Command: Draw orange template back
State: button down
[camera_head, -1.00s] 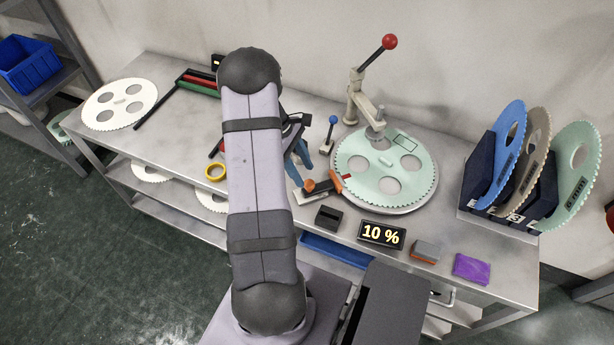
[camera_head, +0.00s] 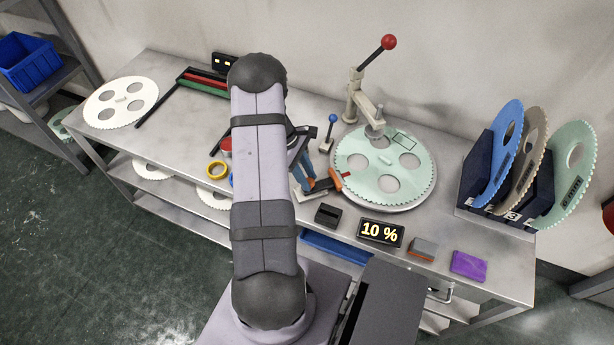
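The orange template (camera_head: 335,180) sits at the left front edge of a pale green toothed disc (camera_head: 412,190). It is on a small slide with a dark middle part and a second orange end (camera_head: 309,184); a red pointer reaches over the disc's rim. My gripper (camera_head: 305,178) has blue fingers, which are at the left end of this slide, close to or touching the orange end. My arm hides part of the gripper, and I cannot tell whether the fingers are closed on anything.
A lever press with a red knob (camera_head: 389,42) stands over the disc. A small blue-knobbed lever (camera_head: 332,118) stands left of it. A disc rack (camera_head: 470,180) stands right.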

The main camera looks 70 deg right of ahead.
jog(key=w+a, duration=0.3)
jog(key=shift+w+a, duration=0.2)
jog(key=shift+w, duration=0.1)
jog(key=c, duration=1.4)
grip_release()
jog(key=shift+a, duration=0.1)
jog(key=shift+c, duration=0.2)
jog(key=shift+r, duration=0.15)
jog(key=b+v, duration=0.3)
jog(key=v, duration=0.4)
jog(key=shift+w, duration=0.15)
